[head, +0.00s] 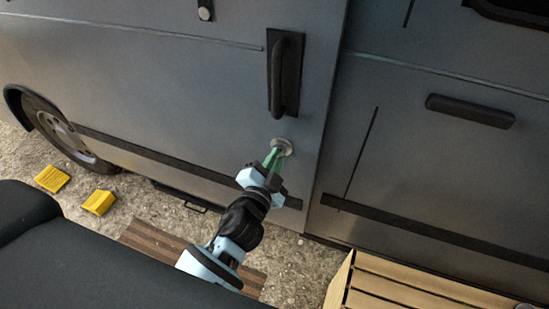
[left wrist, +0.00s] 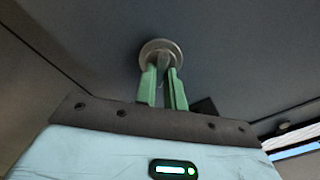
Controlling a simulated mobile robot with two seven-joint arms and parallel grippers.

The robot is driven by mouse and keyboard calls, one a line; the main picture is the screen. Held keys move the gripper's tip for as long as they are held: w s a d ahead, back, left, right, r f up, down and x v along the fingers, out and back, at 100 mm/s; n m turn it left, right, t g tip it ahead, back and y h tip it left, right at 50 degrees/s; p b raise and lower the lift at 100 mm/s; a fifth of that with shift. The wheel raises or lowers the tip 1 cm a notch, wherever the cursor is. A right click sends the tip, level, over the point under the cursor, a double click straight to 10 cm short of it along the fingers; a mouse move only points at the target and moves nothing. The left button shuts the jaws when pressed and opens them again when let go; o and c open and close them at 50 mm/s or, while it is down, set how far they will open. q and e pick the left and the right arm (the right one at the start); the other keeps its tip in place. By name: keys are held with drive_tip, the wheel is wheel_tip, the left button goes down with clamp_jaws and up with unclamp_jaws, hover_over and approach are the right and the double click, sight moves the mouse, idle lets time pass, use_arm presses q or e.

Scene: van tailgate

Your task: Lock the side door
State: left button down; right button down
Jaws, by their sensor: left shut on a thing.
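The grey side door (head: 190,85) of the van fills the middle and left of the head view and looks closed. Its black handle (head: 286,75) stands upright near the right edge. Below the handle is a round metal lock (head: 284,146). It also shows in the left wrist view (left wrist: 155,48). My left gripper (head: 275,157) is at the lock. Its green fingers (left wrist: 165,84) are shut on a small metal piece (left wrist: 162,70) at the lock's middle, likely the key or turn piece. The fingers partly hide this piece. My right gripper is not in view.
Two yellow blocks (head: 99,202) lie on the gravel near the wheel (head: 60,130). A brown slatted board (head: 150,238) lies below my left arm. A slatted wooden crate or bench (head: 400,285) stands at the lower right. Another van panel with a dark handle (head: 470,111) is at right.

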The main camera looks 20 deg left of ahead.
use_arm(q)
drive_tip(key=m+p, duration=0.1)
drive_tip(key=m, duration=0.7)
drive_tip(key=shift+f+m, duration=0.1)
drive_tip(key=shift+m, duration=0.3)
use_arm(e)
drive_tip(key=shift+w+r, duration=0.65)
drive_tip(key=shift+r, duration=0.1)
use_arm(q)
drive_tip(key=c, duration=1.5)
unclamp_jaws()
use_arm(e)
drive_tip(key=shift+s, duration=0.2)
use_arm(q)
drive_tip(key=shift+s+f, duration=0.1)
